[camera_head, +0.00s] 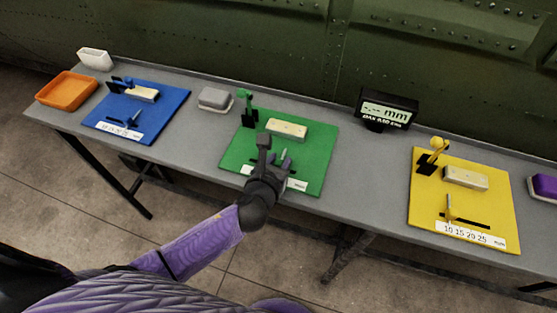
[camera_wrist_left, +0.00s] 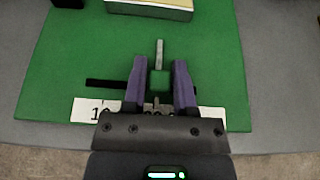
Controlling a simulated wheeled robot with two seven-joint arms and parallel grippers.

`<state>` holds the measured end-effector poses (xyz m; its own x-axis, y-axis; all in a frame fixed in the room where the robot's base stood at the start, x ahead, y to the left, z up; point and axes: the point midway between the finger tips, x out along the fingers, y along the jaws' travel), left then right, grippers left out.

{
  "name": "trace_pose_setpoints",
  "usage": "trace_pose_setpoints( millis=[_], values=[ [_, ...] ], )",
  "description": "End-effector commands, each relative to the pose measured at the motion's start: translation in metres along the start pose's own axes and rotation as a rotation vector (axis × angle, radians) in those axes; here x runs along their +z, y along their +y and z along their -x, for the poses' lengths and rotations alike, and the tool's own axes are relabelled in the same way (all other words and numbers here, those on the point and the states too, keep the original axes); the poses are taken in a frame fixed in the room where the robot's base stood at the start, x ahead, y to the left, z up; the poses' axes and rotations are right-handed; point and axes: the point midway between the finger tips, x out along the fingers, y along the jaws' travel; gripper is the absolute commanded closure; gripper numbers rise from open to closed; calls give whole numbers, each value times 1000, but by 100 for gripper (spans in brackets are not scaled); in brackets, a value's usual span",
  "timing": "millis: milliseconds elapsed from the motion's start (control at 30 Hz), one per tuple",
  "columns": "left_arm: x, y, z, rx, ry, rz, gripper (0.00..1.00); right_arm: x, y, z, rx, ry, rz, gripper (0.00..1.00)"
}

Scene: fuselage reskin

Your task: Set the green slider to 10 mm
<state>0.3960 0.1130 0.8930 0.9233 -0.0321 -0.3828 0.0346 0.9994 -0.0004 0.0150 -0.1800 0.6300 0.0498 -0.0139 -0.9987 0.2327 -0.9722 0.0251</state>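The green board (camera_head: 232,158) lies on the table with a dark slot and a white scale label along its near edge. The slider's grey peg (camera_wrist_left: 159,52) stands up from the board; it also shows in the head view (camera_head: 284,154). My left gripper (camera_wrist_left: 160,66) is over the slot, with its two purple fingers apart and the peg in line with the gap between them. The slot (camera_wrist_left: 103,83) shows to the left of the fingers. The label (camera_wrist_left: 88,108) reads 10 at its left end; my gripper hides its middle. My right gripper is not in view.
A pale block (camera_head: 286,129) and a green upright fixture (camera_head: 246,106) stand at the back of the green board. A blue board (camera_head: 167,111) lies left, a yellow board (camera_head: 425,204) right. A black display (camera_head: 386,110) reads dashes and mm.

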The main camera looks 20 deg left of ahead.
Motion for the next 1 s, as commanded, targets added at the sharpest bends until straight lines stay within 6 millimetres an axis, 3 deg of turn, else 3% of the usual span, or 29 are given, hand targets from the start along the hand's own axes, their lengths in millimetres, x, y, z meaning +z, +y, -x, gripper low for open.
trace_pose_setpoints(
  millis=[33,133,167,1000],
  values=[
    [0,0,0,0,0,0,78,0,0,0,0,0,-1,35],
    [0,0,0,0,0,0,99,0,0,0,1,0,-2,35],
    [0,0,0,0,0,0,100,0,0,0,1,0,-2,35],
    [0,0,0,0,1,0,100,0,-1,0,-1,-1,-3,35]
  ],
)
